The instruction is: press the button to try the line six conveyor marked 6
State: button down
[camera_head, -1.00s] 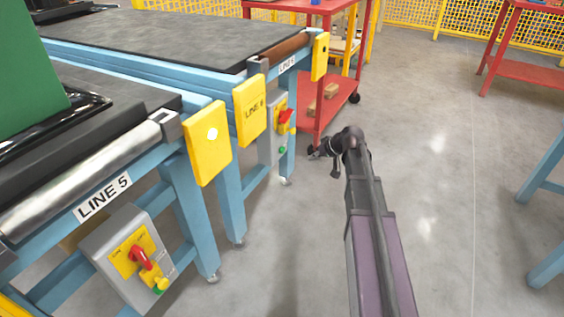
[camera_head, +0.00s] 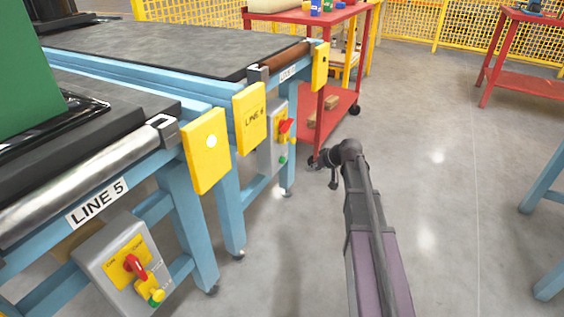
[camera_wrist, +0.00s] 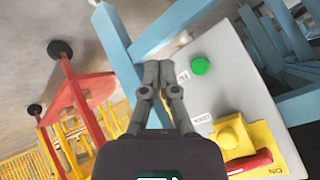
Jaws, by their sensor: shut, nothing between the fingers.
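In the wrist view the green button (camera_wrist: 200,66) is clear, with a yellow block (camera_wrist: 235,135) and the red handle (camera_wrist: 250,163) lower on the box. My gripper (camera_wrist: 158,66) is shut and empty, its tips left of the green button in that view and apparently apart from it. In the head view my gripper (camera_head: 315,161) is small and dark, right of the box.
The line 5 conveyor (camera_head: 97,202) stands nearer, with its own control box (camera_head: 115,262). A red cart (camera_head: 330,110) stands just beyond my gripper. Blue legs (camera_head: 545,190) stand at the right edge. The grey floor between is open.

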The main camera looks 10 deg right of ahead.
jog(key=w+a, duration=0.4)
jog(key=a, duration=0.2)
jog(key=shift+w+a, duration=0.15)
jog(key=shift+w, duration=0.1)
jog(key=shift+w+a, duration=0.5)
jog(key=shift+a, duration=0.25)
dwell(2.8)
jog(key=shift+s+d, duration=0.1)
dwell(0.3)
jog(key=shift+s+d, duration=0.45)
jog(key=shift+d, duration=0.2)
jog(key=shift+d, duration=0.1)
jog(key=shift+s+d, duration=0.75)
jog(key=shift+d, duration=0.25)
jog(key=shift+s+d, duration=0.75)
jog(key=shift+d, duration=0.2)
